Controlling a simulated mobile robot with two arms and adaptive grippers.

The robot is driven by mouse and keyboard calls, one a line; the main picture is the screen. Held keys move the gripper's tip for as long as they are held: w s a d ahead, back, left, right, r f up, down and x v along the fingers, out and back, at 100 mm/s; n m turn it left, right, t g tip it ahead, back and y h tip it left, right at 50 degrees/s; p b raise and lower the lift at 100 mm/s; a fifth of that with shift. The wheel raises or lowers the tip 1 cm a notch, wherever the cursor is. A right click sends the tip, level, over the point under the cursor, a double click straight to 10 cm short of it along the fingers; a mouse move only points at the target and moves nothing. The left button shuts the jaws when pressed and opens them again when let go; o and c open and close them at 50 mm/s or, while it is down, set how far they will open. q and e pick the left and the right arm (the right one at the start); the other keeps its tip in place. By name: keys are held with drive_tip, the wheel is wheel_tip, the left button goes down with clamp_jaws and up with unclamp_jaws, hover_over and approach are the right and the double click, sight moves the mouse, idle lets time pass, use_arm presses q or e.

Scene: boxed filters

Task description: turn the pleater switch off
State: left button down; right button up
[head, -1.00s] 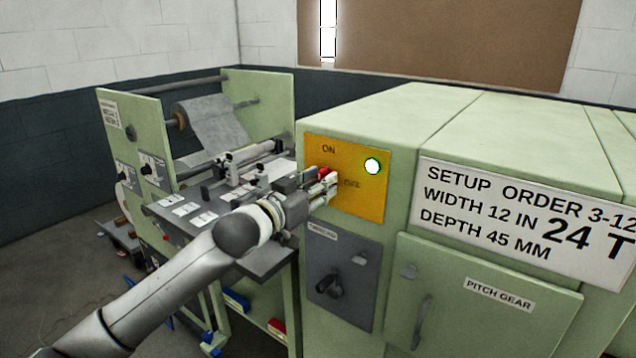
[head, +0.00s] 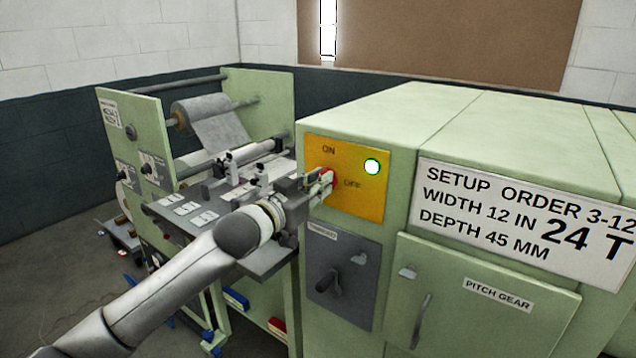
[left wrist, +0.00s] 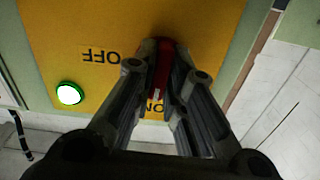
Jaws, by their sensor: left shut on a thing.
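The pleater switch has a red handle (head: 328,176) on a yellow plate (head: 366,202) marked ON above and OFF to the right. A lamp (head: 372,166) on the plate shows white with a green rim. My left gripper (head: 324,184) is at the plate, shut on the red handle, and partly hides it in the head view. In the left wrist view, the red handle (left wrist: 162,68) lies between the fingers of my left gripper (left wrist: 165,80). There the handle points down the picture towards the ON label (left wrist: 154,106), and the OFF label (left wrist: 99,56) is to the left. My right gripper is not in view.
Below the plate is a grey panel (head: 343,275) with a dark handle. A door (head: 480,305) labelled PITCH GEAR and a setup order sign (head: 530,210) are to the right. A roll stand (head: 262,95) with a grey work table is left of the cabinet.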

use_arm(q)
drive_tip(key=shift+m+p, duration=4.2)
drive_tip(key=shift+m, duration=4.4)
drive_tip(key=shift+f, duration=0.1)
drive_tip(key=c, duration=1.5)
unclamp_jaws()
drive_tip(key=shift+s, duration=0.15)
drive_tip(key=v, duration=1.2)
